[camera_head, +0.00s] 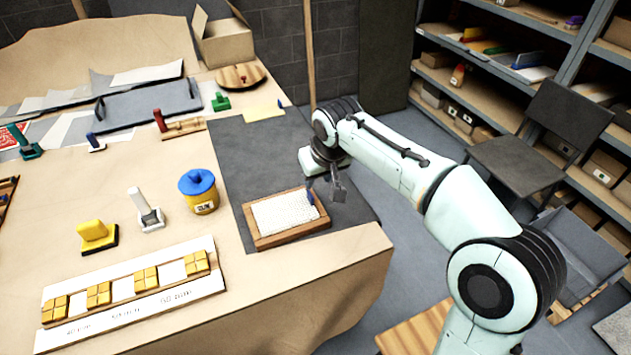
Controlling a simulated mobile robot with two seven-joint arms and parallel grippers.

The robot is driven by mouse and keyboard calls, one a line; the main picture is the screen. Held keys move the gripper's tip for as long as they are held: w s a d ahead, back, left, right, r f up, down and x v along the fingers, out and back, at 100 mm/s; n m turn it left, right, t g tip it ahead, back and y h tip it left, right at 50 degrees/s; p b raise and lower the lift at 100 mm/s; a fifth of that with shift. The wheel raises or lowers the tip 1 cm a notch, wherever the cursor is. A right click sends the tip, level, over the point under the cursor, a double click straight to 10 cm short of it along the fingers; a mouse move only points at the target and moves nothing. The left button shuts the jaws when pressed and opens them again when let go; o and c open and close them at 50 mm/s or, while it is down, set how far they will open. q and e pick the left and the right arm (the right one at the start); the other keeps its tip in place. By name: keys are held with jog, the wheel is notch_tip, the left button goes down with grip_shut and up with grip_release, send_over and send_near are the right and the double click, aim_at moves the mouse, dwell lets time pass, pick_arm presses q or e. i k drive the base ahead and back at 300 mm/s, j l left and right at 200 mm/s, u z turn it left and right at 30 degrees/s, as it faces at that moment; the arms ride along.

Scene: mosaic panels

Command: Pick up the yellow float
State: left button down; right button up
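The yellow float (97,234) stands on the table at the left, a yellow block-like handle on a dark base. My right gripper (325,191) is above the right part of a wooden-framed panel (262,243), well to the right of the float and apart from it. Its two fingers look spread, with nothing seen between them. A small blue piece shows close to the left finger; I cannot tell what it belongs to. My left gripper is not in view.
A grey-white tool (148,212) and a blue-lidded yellow tub (200,192) stand between the float and my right gripper. A white strip with yellow tiles (131,287) lies in front of the float. A dark mat (235,150) lies under the panel.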

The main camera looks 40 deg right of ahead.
aim_at(97, 238)
jog(key=k+j, duration=0.1)
jog(key=j, duration=0.25)
jog(key=k+j, duration=0.1)
jog(key=j, duration=0.2)
jog(key=k+j, duration=0.15)
jog(key=j, duration=0.2)
jog(key=k+j, duration=0.1)
jog(key=j, duration=0.25)
